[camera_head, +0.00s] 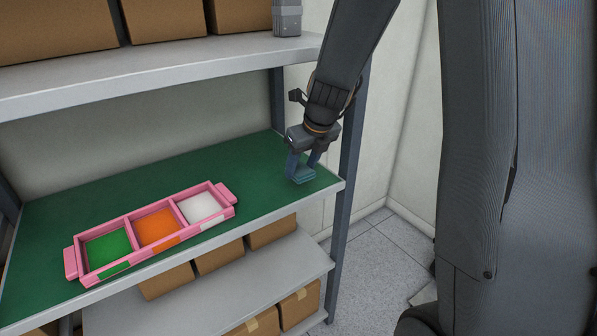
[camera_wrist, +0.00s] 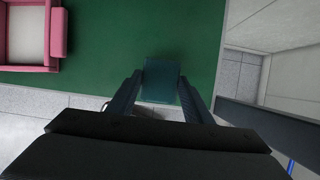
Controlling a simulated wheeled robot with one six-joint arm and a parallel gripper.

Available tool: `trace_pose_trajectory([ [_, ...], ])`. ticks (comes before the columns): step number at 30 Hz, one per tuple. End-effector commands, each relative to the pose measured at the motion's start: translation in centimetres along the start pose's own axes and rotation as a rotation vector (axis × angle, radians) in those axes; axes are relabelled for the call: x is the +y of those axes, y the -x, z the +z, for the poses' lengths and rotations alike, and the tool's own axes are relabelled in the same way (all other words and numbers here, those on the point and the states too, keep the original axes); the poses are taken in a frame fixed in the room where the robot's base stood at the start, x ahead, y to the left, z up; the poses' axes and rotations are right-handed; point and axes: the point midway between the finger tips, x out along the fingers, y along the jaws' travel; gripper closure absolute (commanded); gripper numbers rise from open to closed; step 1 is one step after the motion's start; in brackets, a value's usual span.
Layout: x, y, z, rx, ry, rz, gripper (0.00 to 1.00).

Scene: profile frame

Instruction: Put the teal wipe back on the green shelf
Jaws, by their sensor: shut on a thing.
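The teal wipe (camera_head: 303,176) is a small dark teal folded piece at the right end of the green shelf (camera_head: 262,160), near its front edge. My gripper (camera_head: 304,165) points down over it and is shut on it. In the wrist view the wipe (camera_wrist: 161,80) lies between the two fingertips, over the green surface (camera_wrist: 160,25). I cannot tell whether the wipe touches the shelf or is held just above it. Part of the wipe is hidden by the fingers.
A pink tray (camera_head: 128,219) with green, orange and white compartments stands to the left on the green shelf. A grey upper shelf (camera_head: 150,72) with boxes is above. A shelf post (camera_head: 352,165) stands close at the right. The green surface between tray and gripper is clear.

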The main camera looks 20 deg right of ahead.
Motion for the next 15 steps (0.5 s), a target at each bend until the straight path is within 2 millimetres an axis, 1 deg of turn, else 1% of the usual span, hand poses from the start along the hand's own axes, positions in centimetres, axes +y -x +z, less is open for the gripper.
trace_pose_trajectory([
  [7, 0.0, -0.7, 1.6, 0.001, 0.002, 0.001, 0.79],
  [12, 0.0, -3.3, 0.3, 0.004, -0.001, 0.002, 0.79],
  [15, 0.0, -3.9, 0.0, 0.002, 0.0, 0.001, 0.79],
])
